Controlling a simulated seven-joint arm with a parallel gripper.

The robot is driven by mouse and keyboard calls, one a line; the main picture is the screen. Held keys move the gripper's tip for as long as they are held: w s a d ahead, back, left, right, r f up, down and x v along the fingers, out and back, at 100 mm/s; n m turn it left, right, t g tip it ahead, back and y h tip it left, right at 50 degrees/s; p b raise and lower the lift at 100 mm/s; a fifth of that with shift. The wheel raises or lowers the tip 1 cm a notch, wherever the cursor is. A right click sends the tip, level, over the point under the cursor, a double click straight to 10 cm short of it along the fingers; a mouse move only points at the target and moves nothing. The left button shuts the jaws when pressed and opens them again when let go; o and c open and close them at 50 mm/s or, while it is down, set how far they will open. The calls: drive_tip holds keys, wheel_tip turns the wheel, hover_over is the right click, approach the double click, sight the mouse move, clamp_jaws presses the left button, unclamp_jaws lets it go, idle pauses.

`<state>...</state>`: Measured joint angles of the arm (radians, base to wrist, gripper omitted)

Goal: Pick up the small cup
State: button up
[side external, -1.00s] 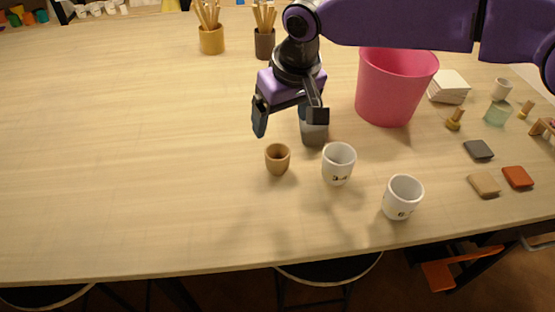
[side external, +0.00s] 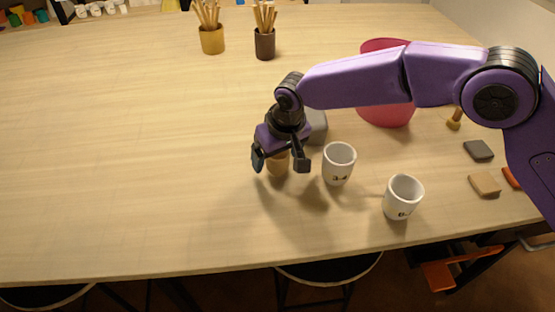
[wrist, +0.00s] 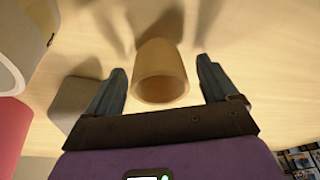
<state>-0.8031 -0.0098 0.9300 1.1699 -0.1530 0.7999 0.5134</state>
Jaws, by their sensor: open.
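The small cup (side external: 278,166) is tan-brown and stands upright on the table, partly hidden behind my gripper in the side view. In the wrist view the small cup (wrist: 160,72) shows its open rim between my fingers. My gripper (side external: 280,164) is open, with one finger on each side of the cup. In the wrist view my gripper (wrist: 160,85) has a gap between each finger and the cup, and nothing is held.
A white cup (side external: 339,165) stands just right of the small cup, with another white cup (side external: 403,197) further right. A grey object (side external: 317,128) stands close behind my gripper. A pink bin (side external: 387,115) is behind my arm. The table's left side is clear.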

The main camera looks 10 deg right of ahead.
drive_tip(key=shift+w+f, duration=0.15)
drive_tip(key=shift+f, duration=0.3)
drive_tip(key=c, duration=1.2)
drive_tip(key=shift+r, duration=0.1)
drive_tip(key=shift+r, duration=0.4)
wheel_tip(320, 180, up, 2)
drive_tip(key=shift+a+r, duration=0.1)
drive_tip(key=s+d+r, duration=1)
